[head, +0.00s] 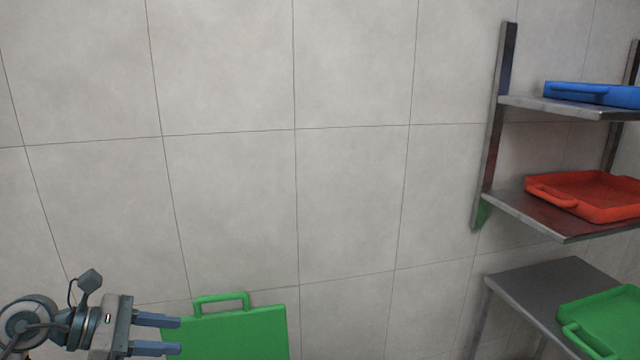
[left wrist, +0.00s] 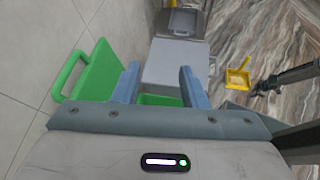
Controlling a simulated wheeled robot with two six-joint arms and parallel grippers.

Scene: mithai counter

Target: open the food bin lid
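A green panel with a loop handle on its edge, which looks like the food bin lid (head: 240,335), stands upright near the tiled wall at the bottom of the head view. In the left wrist view the lid (left wrist: 98,80) is on the left, raised and tilted, with its handle toward the wall. My left gripper (head: 158,334) is open and empty, just left of the lid in the head view. In the left wrist view, green, likely part of the bin (left wrist: 160,100), shows between the spread fingers (left wrist: 158,86). The rest of the bin is hidden.
A grey box (left wrist: 175,65) stands beyond the gripper, with another grey container (left wrist: 182,22) behind it. A yellow dustpan (left wrist: 238,77) lies on the marbled floor. Shelves at right hold blue (head: 590,94), red (head: 590,195) and green (head: 605,320) trays.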

